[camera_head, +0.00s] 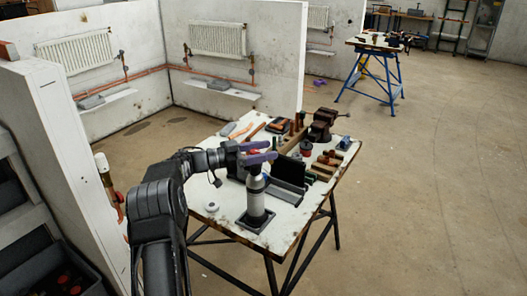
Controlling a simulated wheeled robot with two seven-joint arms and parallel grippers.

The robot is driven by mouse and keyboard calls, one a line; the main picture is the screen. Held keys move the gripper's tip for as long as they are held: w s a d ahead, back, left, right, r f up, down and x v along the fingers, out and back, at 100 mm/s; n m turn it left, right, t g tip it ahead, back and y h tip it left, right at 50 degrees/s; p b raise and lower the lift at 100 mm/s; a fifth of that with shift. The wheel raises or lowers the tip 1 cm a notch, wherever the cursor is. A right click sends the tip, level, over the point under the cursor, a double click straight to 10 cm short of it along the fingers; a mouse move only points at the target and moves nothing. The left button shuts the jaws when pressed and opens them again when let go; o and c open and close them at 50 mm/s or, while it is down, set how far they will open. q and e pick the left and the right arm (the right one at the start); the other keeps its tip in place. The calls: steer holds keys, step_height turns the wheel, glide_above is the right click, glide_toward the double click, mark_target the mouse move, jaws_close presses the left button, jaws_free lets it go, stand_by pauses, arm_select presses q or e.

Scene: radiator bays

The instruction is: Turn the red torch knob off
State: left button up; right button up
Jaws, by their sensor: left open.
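A pale grey cylinder (256,198), which looks like the torch's canister, stands upright on a dark square base near the table's front edge. My left gripper (264,152) is open, its two purple-padded fingers at the top of the cylinder. The fingers hide most of the torch head, and I cannot make out a red knob there. I cannot tell whether the fingers touch it. My right gripper is not in view.
A white disc (212,207) lies left of the cylinder. Open floor lies to the right.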

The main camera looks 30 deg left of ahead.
arm_select(q)
steer(key=shift+s, duration=0.1)
steer(key=b+v, duration=0.2)
steer(key=v, duration=0.5)
steer(key=shift+s+a, duration=0.25)
stand_by(0.4)
